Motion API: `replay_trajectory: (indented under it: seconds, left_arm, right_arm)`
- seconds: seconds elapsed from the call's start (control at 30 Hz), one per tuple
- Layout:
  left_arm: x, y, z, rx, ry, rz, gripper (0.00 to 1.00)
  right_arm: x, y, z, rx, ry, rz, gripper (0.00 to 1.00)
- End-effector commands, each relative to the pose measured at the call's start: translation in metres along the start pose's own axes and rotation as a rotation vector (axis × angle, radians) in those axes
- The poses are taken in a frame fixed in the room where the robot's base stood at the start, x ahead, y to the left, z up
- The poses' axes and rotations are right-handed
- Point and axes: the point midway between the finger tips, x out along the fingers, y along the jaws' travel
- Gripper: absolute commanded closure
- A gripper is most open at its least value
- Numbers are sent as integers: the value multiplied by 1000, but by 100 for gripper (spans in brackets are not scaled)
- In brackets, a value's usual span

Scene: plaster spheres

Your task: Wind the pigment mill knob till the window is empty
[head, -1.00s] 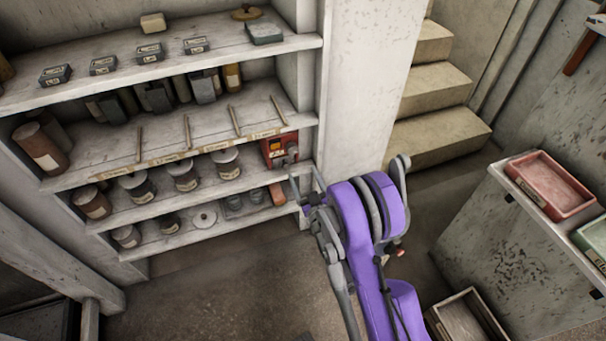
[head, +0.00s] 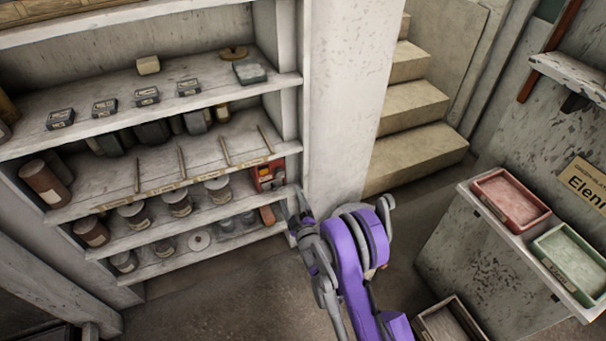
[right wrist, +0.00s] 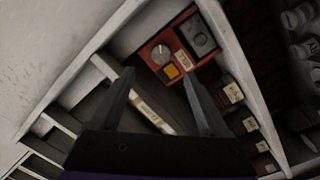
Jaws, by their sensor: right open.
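The pigment mill appears to be the small red box (head: 268,175) at the right end of a shelf in the head view. The yellow window looks filled. My right gripper (head: 294,207) is just right of and below the mill in the head view. In the right wrist view its fingers (right wrist: 158,80) are open and empty, pointing towards the mill, apart from it. My left gripper is out of view.
The shelf unit (head: 150,204) holds several jars, sticks and small dark boxes. A white pillar (head: 345,100) stands right of it, with steps (head: 415,105) behind. A red tray (head: 510,198) and green tray (head: 572,255) sit on a ledge at right. A crate (head: 447,322) is below.

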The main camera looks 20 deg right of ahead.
Motion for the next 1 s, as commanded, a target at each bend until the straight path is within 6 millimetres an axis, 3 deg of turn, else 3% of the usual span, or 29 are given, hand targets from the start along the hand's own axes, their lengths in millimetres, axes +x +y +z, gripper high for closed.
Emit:
replay_trajectory:
  seconds: [0.6,1.0]
  left_arm:
    - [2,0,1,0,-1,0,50]
    - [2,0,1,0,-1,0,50]
  right_arm:
    - [96,-2,2,1,-1,0,21]
    - [105,-1,1,1,-1,0,21]
